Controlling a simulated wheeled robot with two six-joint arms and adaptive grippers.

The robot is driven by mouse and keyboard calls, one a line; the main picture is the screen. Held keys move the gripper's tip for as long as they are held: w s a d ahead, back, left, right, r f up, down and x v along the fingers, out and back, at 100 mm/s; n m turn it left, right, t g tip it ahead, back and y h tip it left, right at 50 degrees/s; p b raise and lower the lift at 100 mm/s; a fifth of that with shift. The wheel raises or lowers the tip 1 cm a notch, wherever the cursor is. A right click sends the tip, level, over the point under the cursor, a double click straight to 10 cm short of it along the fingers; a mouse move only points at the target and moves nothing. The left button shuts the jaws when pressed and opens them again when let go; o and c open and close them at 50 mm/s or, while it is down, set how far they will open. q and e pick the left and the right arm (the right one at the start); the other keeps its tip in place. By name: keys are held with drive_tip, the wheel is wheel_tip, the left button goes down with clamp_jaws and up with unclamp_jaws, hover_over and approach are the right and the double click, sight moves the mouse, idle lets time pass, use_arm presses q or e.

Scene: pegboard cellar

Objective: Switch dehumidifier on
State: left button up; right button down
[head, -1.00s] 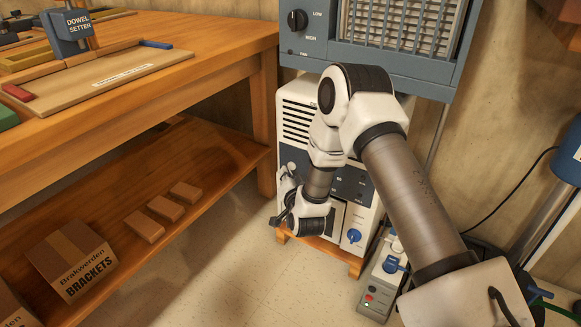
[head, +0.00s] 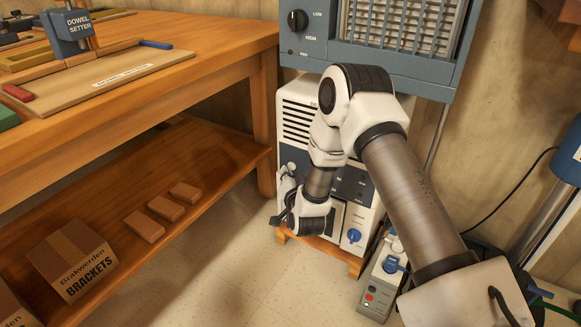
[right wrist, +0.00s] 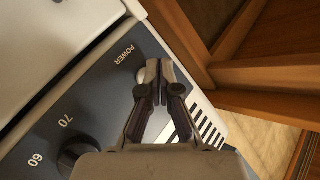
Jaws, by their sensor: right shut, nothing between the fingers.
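My left gripper is out of view.
The wooden workbench (head: 190,62) and its lower shelf (head: 215,150) stand left of the dehumidifier. A blue heater (head: 325,50) hangs above it. The floor in front is clear.

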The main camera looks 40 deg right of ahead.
drive_tip(key=shift+w+d, duration=0.15)
drive_tip(key=shift+d, duration=0.3)
idle(0.3)
drive_tip(key=shift+s+a, duration=0.2)
drive_tip(key=shift+a, duration=0.3)
drive_tip(key=s+a, duration=0.2)
drive_tip(key=a, duration=0.3)
drive_tip(key=shift+s+a+p, duration=0.15)
drive_tip(key=shift+a+p, duration=0.15)
